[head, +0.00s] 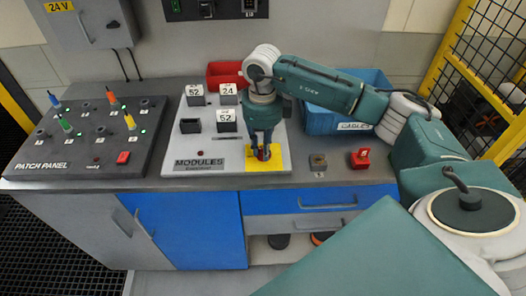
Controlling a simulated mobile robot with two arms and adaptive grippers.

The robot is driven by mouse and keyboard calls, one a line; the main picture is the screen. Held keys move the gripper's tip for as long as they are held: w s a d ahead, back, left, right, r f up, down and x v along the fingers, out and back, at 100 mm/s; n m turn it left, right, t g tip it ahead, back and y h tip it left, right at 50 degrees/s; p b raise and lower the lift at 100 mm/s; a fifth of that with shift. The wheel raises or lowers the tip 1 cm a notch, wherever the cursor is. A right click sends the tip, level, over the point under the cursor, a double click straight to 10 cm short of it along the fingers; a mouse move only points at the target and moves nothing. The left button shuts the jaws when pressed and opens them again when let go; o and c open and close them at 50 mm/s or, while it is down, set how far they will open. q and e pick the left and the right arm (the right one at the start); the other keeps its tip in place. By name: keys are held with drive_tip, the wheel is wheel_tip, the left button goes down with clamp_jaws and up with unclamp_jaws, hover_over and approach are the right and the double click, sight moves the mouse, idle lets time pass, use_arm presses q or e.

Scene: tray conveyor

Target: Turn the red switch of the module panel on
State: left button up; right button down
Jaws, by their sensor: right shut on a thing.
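The module panel (182,142) is a light grey sloped board labelled MODULES in the middle of the bench. The red switch (263,153) sits on a yellow plate (252,166) at its lower right corner. My right gripper (264,152) points down over the yellow plate and is shut on the red switch. The fingers hide most of the switch, so I cannot tell its position. A small dark red lamp (200,153) is on the panel. My left gripper is out of view.
White-labelled modules (226,117) stand on the panel. The patch panel (60,155) with coloured plugs is at left. A red bin (225,74) and a blue CABLES bin (322,119) stand behind. A brown block (318,162) and a red block (360,158) sit right of the panel.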

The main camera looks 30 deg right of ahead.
sight(262, 150)
drive_tip(key=m, duration=0.2)
drive_tip(key=m+b, duration=0.1)
drive_tip(key=m, duration=0.2)
drive_tip(key=shift+w+m+b, duration=0.25)
drive_tip(key=shift+m+b, duration=0.05)
drive_tip(key=shift+b, duration=0.05)
drive_tip(key=m+b, duration=0.1)
drive_tip(key=m, duration=0.4)
drive_tip(key=shift+w+r, duration=0.1)
drive_tip(key=shift+m, duration=0.4)
drive_tip(key=c, duration=1.6)
unclamp_jaws()
wheel_tip(262, 150, up, 12)
